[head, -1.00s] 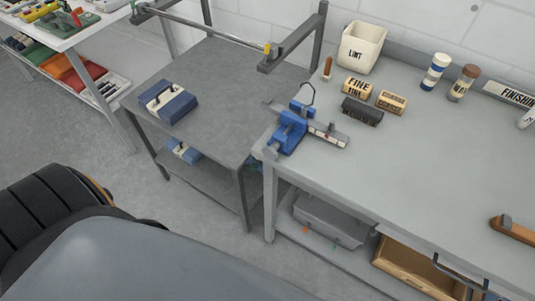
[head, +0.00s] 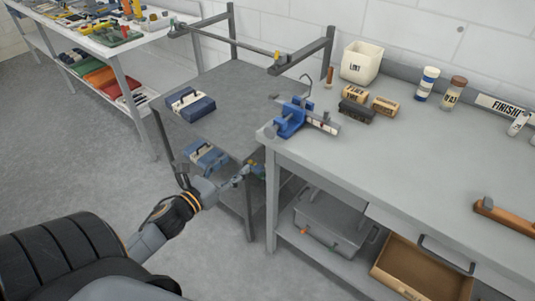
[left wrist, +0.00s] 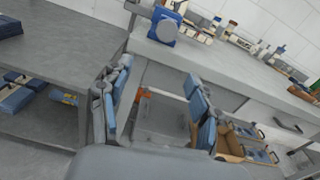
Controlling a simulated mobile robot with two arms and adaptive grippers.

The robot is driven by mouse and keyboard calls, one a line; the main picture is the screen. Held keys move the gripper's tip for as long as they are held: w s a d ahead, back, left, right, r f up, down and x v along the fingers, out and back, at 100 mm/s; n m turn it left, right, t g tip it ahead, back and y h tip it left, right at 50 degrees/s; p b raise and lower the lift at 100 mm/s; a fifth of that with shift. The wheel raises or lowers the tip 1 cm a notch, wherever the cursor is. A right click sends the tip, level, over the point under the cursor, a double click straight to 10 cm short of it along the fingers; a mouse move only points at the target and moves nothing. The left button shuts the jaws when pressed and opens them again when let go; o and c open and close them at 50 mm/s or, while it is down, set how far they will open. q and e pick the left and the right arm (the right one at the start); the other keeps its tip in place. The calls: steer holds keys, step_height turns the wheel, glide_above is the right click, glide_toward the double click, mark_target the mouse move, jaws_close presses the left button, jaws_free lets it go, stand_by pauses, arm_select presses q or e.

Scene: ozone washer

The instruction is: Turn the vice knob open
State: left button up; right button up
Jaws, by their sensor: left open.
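The blue vice (head: 291,119) is mounted at the left front corner of the grey workbench (head: 420,165). Its grey round knob (head: 268,131) faces the bench's left end. In the left wrist view the vice (left wrist: 157,15) shows at the top, with the round knob (left wrist: 167,31) facing the camera. My left gripper (head: 246,175) is in front of the bench, below and to the left of the vice, apart from it. In the left wrist view its two fingers (left wrist: 157,75) are spread, with nothing between them. My right gripper is not in view.
A grey cart (head: 222,92) with blue-and-white boxes (head: 190,104) stands left of the bench. Behind the vice are a dark brush (head: 356,108), wooden blocks (head: 384,105) and a white bin (head: 361,62). A grey case (head: 330,222) and open drawer (head: 420,270) lie below.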

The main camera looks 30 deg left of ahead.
arm_select(q)
steer(key=r+m, duration=0.1)
steer(key=p, duration=0.1)
glide_toward(269, 134)
steer(key=w, duration=0.2)
steer(key=w+p, duration=0.1)
steer(key=w, duration=0.5)
steer(key=shift+w+d+f+p, duration=0.15)
steer(key=shift+f+p, duration=0.15)
steer(key=shift+p, duration=0.1)
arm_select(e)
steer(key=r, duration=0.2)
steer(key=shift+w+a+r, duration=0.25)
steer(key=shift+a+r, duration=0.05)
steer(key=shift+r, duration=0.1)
arm_select(q)
steer(key=c, duration=1.1)
